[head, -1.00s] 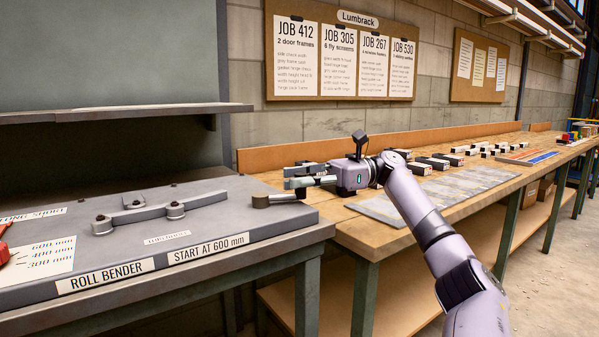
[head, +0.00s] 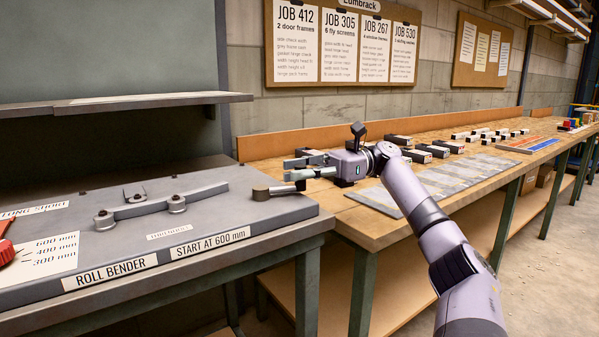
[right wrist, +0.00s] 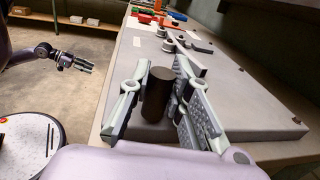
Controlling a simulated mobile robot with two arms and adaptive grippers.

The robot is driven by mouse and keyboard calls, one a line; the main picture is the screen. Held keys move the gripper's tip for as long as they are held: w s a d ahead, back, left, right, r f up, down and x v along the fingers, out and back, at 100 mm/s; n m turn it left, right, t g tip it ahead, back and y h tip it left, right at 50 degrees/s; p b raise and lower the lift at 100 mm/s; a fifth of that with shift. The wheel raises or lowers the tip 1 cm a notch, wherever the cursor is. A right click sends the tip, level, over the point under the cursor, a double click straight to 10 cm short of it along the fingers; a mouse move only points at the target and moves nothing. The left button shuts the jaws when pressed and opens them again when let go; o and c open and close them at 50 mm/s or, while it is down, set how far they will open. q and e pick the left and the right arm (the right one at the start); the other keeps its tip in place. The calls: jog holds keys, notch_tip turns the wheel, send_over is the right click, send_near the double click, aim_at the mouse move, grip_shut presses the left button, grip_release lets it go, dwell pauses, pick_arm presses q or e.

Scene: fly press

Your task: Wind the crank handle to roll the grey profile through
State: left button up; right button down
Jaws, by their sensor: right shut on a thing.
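The crank (head: 261,193) sits at the right end of the roll bender (head: 60,246), its arm pointing right. My right gripper (head: 290,169) is at the outer end of that arm, coming from the right. In the right wrist view its fingers (right wrist: 158,100) stand on both sides of the dark upright crank handle (right wrist: 157,93), and it is shut on it. The grey profile (head: 150,208) lies across the bender top, by two round rollers. My left gripper (right wrist: 78,65) shows small in the right wrist view, away from the bench; its jaw state is unclear.
A wooden bench (head: 400,228) adjoins the bender on the right, with a grey mat and several dark blocks. A shelf (head: 150,101) runs above the bender at the back. A red part (head: 6,251) shows at the left edge. The floor in front is clear.

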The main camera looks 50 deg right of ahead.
jog(key=c, duration=1.4)
grip_release()
jog(key=shift+s, duration=0.1)
jog(key=shift+c, duration=0.2)
jog(key=v, duration=0.7)
jog(key=shift+d, duration=0.25)
jog(key=shift+s, duration=0.1)
